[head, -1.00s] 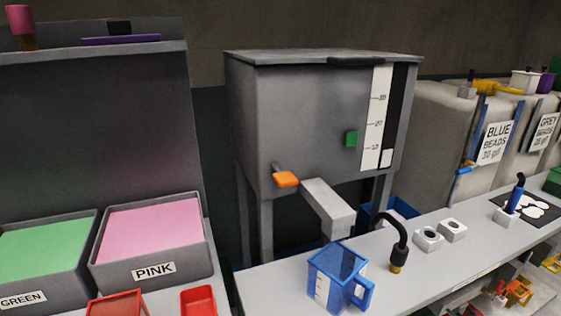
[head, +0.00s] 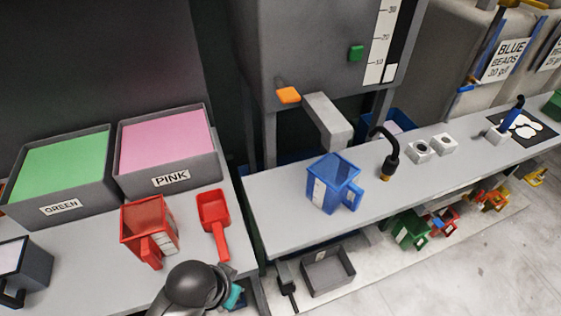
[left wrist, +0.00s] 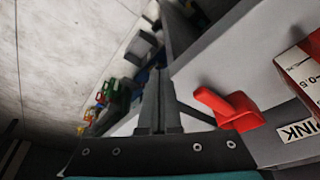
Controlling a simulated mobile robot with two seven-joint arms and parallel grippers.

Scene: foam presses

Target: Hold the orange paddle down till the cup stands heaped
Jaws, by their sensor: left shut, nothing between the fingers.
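The orange paddle (head: 288,95) juts from the front of the grey hopper (head: 315,45), left of its sloping chute (head: 328,118). The blue cup (head: 328,187), square with a handle at its right, stands upright on the bench under the chute's lower end. I see no heap above its rim; its fill level is unclear. My left arm shows low in the head view, far from the paddle, its fingers not clear there. In the left wrist view my left gripper (left wrist: 160,100) is shut and empty, near a red scoop (left wrist: 232,108). My right gripper is not in view.
Green (head: 65,165) and pink (head: 165,145) bins stand at left, with a red jug (head: 148,228) before them. A black bent-neck tool (head: 388,160) and white blocks (head: 432,147) stand right of the cup. A gap separates the two benches. A grey tray (head: 327,272) lies below.

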